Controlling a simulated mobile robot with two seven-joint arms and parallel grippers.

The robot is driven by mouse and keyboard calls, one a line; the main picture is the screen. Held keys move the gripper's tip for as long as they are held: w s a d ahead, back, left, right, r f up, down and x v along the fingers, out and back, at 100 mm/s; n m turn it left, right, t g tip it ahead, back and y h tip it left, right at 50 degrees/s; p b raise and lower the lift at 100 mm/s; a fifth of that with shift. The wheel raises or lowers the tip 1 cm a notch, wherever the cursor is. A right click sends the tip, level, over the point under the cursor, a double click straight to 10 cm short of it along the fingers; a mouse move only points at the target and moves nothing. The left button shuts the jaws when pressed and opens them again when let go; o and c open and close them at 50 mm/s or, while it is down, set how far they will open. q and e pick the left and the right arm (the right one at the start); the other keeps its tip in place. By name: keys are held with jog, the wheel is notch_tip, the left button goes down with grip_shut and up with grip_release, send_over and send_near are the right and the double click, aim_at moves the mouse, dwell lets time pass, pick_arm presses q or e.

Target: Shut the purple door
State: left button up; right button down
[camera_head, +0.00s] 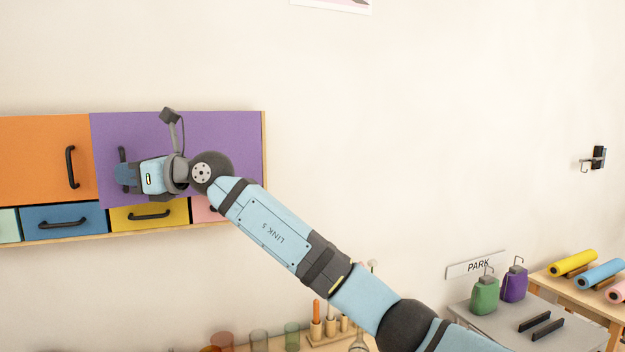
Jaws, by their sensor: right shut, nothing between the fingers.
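The purple door (226,135) is in the upper right part of the wall cabinet, at the left of the head view. Its left edge slightly overlaps the orange panel and the drawer below, so it seems to stand a little proud of the cabinet front; how far I cannot tell. Its dark handle (122,155) shows near the left edge, partly hidden by my right gripper. My right gripper (122,178) is in front of the door's left part, shut and empty, pointing left. Whether it touches the door is unclear. My left gripper is out of view.
An orange door (40,150) with a dark handle is left of the purple one. A blue drawer (62,220), a yellow drawer (150,216) and a pink one (203,209) lie below. A grey table (500,318) with green and purple items stands lower right.

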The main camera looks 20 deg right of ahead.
jog(key=w+a+m+t+h, duration=0.2)
jog(key=w+m+t, duration=0.1)
jog(key=w, duration=0.5)
jog(key=shift+w+a+t+h, duration=0.2)
jog(key=shift+a+t+h, duration=0.1)
jog(key=shift+h, duration=0.1)
jog(key=shift+w+d, duration=0.1)
jog(key=shift+d, duration=0.05)
